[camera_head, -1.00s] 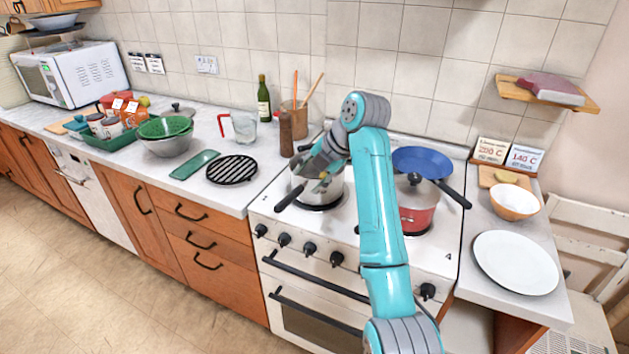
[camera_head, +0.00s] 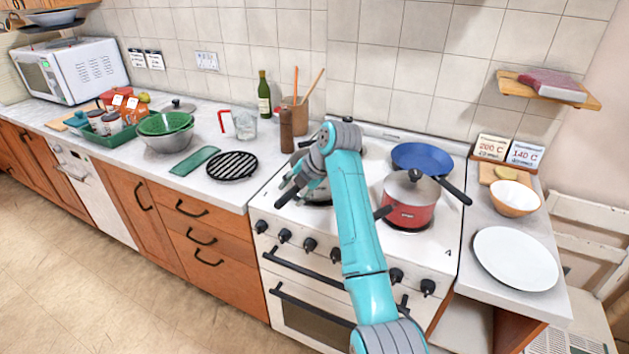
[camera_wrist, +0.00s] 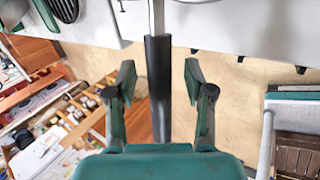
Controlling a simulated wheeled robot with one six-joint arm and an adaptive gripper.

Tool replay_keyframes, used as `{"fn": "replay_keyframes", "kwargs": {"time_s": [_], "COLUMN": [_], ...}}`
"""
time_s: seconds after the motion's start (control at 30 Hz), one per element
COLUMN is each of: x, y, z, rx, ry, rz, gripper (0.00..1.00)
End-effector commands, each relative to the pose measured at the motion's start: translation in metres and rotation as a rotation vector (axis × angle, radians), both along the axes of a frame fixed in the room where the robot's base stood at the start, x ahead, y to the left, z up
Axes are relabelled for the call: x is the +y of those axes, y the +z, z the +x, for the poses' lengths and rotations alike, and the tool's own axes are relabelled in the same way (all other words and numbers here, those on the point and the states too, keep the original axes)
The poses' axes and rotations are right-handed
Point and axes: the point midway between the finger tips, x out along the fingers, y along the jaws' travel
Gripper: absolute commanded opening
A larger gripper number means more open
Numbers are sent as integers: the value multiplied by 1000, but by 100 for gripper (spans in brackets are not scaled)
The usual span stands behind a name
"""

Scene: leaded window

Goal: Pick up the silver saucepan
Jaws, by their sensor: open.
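The pan's bowl is out of the wrist view.
A red saucepan (camera_head: 411,205) with a lid stands right of my arm, with a blue frying pan (camera_head: 422,158) behind it. A pepper mill (camera_head: 286,130) and a black trivet (camera_head: 232,167) are left of the stove. The floor in front is clear.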

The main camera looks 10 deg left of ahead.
Motion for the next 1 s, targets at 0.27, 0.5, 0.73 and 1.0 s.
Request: {"fn": "replay_keyframes", "kwargs": {"time_s": [0.27,0.5,0.73,1.0], "x": [0,0,0,0], "y": [0,2,3,36], "z": [0,0,0,1], "rx": [0,-3,-3,-6], "ry": [0,1,1,0], "rz": [0,1,1,1], "gripper": [8,0,0,0]}}
